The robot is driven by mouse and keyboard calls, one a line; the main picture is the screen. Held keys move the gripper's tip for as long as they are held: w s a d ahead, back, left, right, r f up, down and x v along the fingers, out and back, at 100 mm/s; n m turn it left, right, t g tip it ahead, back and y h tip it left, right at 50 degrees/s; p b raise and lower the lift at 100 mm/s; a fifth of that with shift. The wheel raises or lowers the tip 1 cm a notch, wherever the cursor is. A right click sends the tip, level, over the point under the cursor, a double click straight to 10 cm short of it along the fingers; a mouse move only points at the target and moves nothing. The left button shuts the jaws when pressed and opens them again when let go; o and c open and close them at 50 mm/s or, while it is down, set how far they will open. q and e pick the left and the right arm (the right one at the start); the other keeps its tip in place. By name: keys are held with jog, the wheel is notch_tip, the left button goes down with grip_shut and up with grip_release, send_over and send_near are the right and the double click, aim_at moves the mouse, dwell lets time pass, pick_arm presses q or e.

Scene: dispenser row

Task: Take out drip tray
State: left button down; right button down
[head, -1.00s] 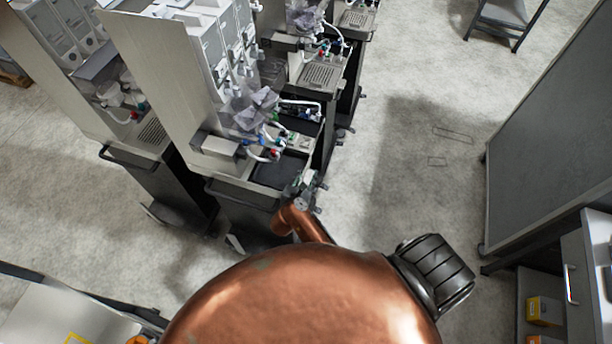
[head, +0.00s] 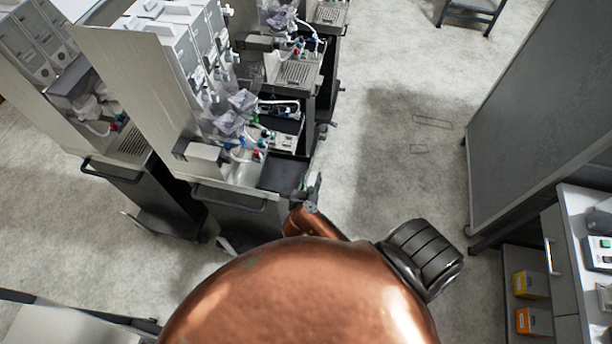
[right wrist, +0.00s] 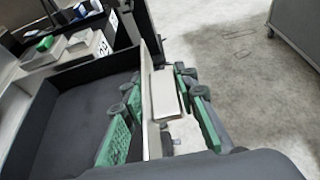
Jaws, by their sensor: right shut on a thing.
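The drip tray (head: 280,176) appears as a dark, open, shallow basin at the front right of the nearest dispenser cart. In the right wrist view the basin (right wrist: 70,125) fills the left side and looks empty. My right gripper (head: 312,188) is at the basin's right edge. In the right wrist view, the green-padded fingers (right wrist: 158,112) straddle the thin side wall, one inside the basin and one outside. The gripper is shut on this edge. I cannot tell whether it also holds the pale block (right wrist: 165,95) between the fingers. My left gripper is out of view.
Tubes and bottles (head: 240,145) stand on the cart behind the basin. Other dispenser carts stand to the left (head: 130,150) and behind (head: 298,72). A grey panel (head: 540,110) and a shelf unit (head: 570,270) are at the right. Open floor (head: 400,150) lies between.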

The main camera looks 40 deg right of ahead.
jog(key=s+d+p, duration=0.3)
jog(key=s+d, duration=0.5)
jog(key=s, duration=0.1)
jog(key=shift+s+d+p, duration=0.15)
jog(key=shift+s+p, duration=0.15)
dwell(0.7)
dwell(0.4)
